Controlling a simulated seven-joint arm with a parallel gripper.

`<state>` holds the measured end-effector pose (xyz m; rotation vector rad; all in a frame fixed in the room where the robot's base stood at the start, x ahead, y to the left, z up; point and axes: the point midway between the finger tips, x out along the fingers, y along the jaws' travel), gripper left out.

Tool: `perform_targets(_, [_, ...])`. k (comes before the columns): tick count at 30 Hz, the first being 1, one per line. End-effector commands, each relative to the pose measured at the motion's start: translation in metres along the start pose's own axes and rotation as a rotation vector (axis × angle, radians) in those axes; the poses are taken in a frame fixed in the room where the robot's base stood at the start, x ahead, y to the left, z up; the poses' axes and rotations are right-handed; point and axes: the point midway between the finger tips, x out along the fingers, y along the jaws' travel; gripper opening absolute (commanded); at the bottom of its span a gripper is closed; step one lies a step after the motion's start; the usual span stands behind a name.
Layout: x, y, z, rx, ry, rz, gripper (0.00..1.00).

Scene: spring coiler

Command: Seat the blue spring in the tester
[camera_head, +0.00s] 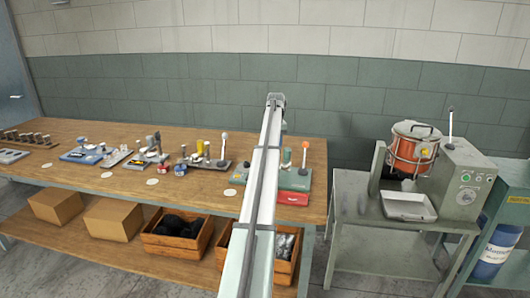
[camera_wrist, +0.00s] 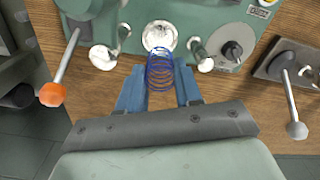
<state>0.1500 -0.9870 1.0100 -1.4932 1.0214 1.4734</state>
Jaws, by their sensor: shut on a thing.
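The blue spring (camera_wrist: 159,70) is a loose coil between the blue fingers of my gripper (camera_wrist: 160,88) in the wrist view. The gripper is shut on it. The tester has a green base (camera_wrist: 200,15) with a round pale seat (camera_wrist: 160,36), small posts on either side and a lever with an orange knob (camera_wrist: 53,94). The spring's far end appears close to the seat's near edge; I cannot tell whether they touch. In the head view the tester (camera_head: 294,180) shows partly behind my arm, and the gripper and spring are hidden.
A grey-knobbed lever device (camera_wrist: 285,66) stands right of the tester in the wrist view. Several fixtures line the wooden bench (camera_head: 120,190) to the left. A side table (camera_head: 345,215) with a red pot (camera_head: 414,148) stands right, across a gap.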

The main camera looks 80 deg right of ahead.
Motion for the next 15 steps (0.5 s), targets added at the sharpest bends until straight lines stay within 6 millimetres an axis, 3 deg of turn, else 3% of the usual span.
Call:
perform_targets(6, [0.0004, -0.0008, 0.0017, -0.116, -0.015, -0.005, 0.17])
perform_targets(15, [0.0064, -0.0012, 0.0024, -0.151, -0.017, -0.006, 0.17])
